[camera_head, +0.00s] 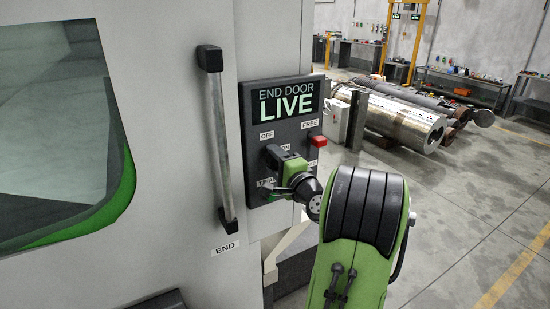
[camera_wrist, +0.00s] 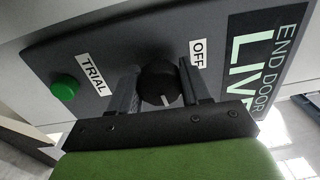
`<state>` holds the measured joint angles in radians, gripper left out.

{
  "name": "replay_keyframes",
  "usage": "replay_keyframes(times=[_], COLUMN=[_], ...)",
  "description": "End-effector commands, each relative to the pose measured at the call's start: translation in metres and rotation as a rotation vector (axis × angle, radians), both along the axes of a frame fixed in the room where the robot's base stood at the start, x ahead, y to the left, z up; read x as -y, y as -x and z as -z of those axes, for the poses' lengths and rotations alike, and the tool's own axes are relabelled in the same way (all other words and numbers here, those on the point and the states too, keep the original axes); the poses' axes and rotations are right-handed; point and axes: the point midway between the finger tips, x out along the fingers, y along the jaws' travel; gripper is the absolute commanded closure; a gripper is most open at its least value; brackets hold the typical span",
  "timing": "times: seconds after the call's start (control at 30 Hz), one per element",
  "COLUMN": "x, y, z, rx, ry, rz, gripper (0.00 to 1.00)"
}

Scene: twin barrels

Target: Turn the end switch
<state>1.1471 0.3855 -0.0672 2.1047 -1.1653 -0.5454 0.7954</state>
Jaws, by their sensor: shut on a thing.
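The end switch is a round black knob (camera_wrist: 160,85) with a white mark on the dark panel (camera_head: 256,115). The panel's screen reads END DOOR LIVE. In the wrist view the knob sits between the two fingers of my gripper (camera_wrist: 157,80), which is shut on it. The knob's white mark points down the picture, toward my gripper's palm, away from both the OFF label (camera_wrist: 198,53) and the TRIAL label (camera_wrist: 91,74). In the head view my gripper (camera_head: 271,170) reaches the panel from the right and hides the knob.
A green button (camera_wrist: 64,88) is beside the TRIAL label. A red block (camera_head: 318,141) is at the panel's right edge, below the FREE label. A vertical door handle (camera_head: 215,140) stands left of the panel. Metal cylinders (camera_head: 390,115) lie behind; the floor at right is clear.

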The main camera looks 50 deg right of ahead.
Motion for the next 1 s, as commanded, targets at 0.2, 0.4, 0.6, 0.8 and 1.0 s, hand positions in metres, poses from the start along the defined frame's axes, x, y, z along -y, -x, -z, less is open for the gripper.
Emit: replay_keyframes(times=[0.2,0.4,0.6,0.8,1.0], x=[0.0005,0.0005,0.0005,0.0005,0.0004], y=[0.0004,0.0005,0.0006,0.0006,0.0005], z=[0.0016,0.0023,0.0028,0.0031,0.0026], rx=[0.022,0.034,0.037,0.037,0.038], ry=[-0.094,-0.133,-0.143,-0.143,-0.141], rz=[0.001,0.002,0.002,0.002,0.002], gripper=[0.83,0.84,0.83,0.84,0.32])
